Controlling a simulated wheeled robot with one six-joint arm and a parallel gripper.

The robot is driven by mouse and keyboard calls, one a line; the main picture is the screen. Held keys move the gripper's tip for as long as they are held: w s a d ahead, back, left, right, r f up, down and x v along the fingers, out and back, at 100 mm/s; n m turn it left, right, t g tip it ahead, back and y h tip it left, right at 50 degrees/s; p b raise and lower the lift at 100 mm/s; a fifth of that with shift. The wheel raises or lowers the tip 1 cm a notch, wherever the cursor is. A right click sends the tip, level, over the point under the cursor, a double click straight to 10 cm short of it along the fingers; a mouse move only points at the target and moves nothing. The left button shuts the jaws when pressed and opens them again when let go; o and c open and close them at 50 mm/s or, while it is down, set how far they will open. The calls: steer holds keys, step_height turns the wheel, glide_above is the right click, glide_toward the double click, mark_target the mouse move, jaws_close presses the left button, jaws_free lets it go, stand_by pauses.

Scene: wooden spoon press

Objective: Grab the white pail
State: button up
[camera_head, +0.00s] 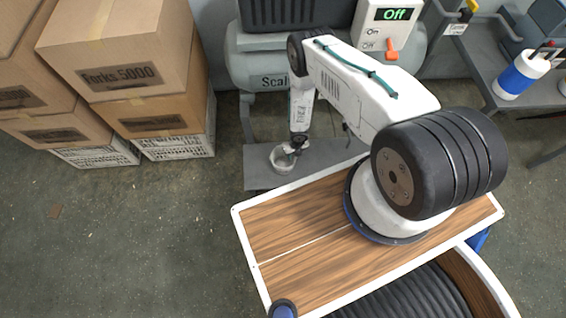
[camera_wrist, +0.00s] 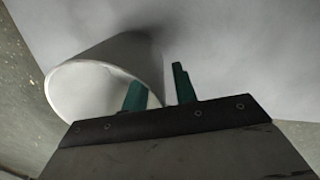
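The white pail (camera_head: 281,160) is small and stands on a grey platform (camera_head: 262,180) beyond the far edge of my wooden deck. In the wrist view the pail (camera_wrist: 92,88) is on the left, its round mouth facing the camera. My gripper (camera_head: 296,146) is at the pail's right side, partly covering it in the head view. In the wrist view my gripper (camera_wrist: 158,76) shows two green fingers spread apart. The left finger is inside the pail's mouth and the right finger is outside, with the pail wall between them. A gap shows between the fingers and the wall.
A scale (camera_head: 272,83) with a dark crate (camera_head: 290,12) on it stands behind the platform. Stacked cardboard boxes (camera_head: 120,55) fill the upper left. A bench (camera_head: 483,70) with a blue and white container (camera_head: 521,76) is at right. The lower-left floor is clear.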

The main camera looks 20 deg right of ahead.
jaws_close()
steer(key=shift+r, duration=0.15)
